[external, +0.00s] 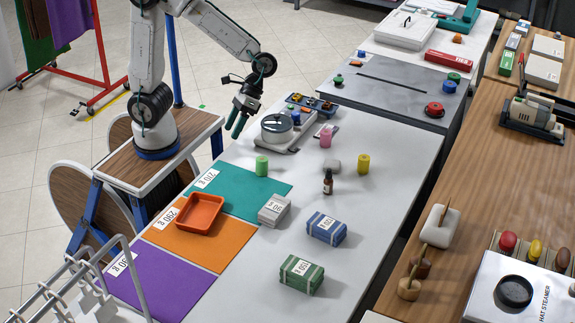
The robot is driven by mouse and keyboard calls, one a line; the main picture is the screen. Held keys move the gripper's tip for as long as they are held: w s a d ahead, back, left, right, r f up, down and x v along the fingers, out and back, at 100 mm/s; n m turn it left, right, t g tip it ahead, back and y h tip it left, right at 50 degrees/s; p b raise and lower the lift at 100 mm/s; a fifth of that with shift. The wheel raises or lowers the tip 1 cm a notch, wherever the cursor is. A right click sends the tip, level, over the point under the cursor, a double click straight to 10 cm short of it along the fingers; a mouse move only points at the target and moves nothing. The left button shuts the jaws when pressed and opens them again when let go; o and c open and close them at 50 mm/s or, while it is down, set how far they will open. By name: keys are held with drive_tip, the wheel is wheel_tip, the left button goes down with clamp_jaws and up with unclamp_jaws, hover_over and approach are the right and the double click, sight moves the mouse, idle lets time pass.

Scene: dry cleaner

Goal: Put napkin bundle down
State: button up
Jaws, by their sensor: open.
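Three wrapped napkin bundles stand on the light table: a grey one (274,210), a blue one (326,229) and a green one (301,276), each with a white number label. The grey one is close to the right edges of the coloured mats. My gripper (238,128) is open and empty, pointing down near the table's left edge, left of the scale (275,133) and apart from all the bundles. Teal (240,192), orange (205,248) and purple (165,287) mats with number labels lie side by side on the left of the table.
An orange-red tray (201,213) sits on the orange mat. Green (262,166), pink (326,138) and yellow (363,164) cylinders and a dark bottle (328,183) stand mid-table. A wire rack (85,290) is at the lower left. The table's right side is clear.

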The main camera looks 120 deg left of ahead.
drive_tip(key=s+a+r+m+t+y, duration=0.1)
drive_tip(key=s+r+m+t+y, duration=0.1)
drive_tip(key=s, duration=0.7)
drive_tip(key=s+a+r+m+t+y, duration=0.1)
drive_tip(key=s+a+r+m+y, duration=0.1)
drive_tip(key=s+m+y, duration=0.3)
drive_tip(key=s+m, duration=0.1)
drive_tip(key=s, duration=0.3)
drive_tip(key=shift+s+t, duration=0.4)
drive_tip(key=shift+o, duration=0.3)
drive_tip(key=o, duration=0.4)
